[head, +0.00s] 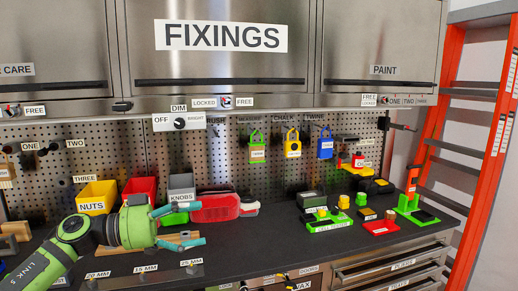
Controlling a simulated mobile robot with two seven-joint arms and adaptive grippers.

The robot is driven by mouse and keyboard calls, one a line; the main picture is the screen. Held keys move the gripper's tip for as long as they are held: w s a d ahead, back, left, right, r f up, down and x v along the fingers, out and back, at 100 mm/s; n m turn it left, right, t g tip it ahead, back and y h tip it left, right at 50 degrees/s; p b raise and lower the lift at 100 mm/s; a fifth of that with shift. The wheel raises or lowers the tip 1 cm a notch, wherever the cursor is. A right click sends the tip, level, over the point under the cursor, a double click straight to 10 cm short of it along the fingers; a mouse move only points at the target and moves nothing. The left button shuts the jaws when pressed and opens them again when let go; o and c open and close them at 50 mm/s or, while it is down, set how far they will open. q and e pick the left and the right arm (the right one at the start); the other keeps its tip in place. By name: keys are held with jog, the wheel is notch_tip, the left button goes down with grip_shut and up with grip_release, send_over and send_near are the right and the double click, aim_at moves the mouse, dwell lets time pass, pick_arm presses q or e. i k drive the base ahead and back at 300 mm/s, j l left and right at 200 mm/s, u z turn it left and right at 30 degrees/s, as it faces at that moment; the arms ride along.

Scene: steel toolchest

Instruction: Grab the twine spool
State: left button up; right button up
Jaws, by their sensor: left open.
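A TWINE label (317,120) is on the pegboard toward the right of centre. A blue padlock-shaped item (326,148) hangs just under it. I cannot make out a twine spool for certain. My left gripper (188,224) reaches in from the left, low over the bench. Its teal fingers are apart, pointing right, with nothing held between them. It is well left of and below the TWINE label, clear of the hanging items. My right gripper is not in view.
Green (257,148) and yellow (292,144) padlock-shaped items hang beside the blue one. A red case (214,208) and a grey bin (181,186) stand behind my gripper. A green tester (328,222) stands right. The dark bench (260,240) is clear at centre.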

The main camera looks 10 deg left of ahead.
aim_at(257, 151)
jog(key=i, duration=1.6)
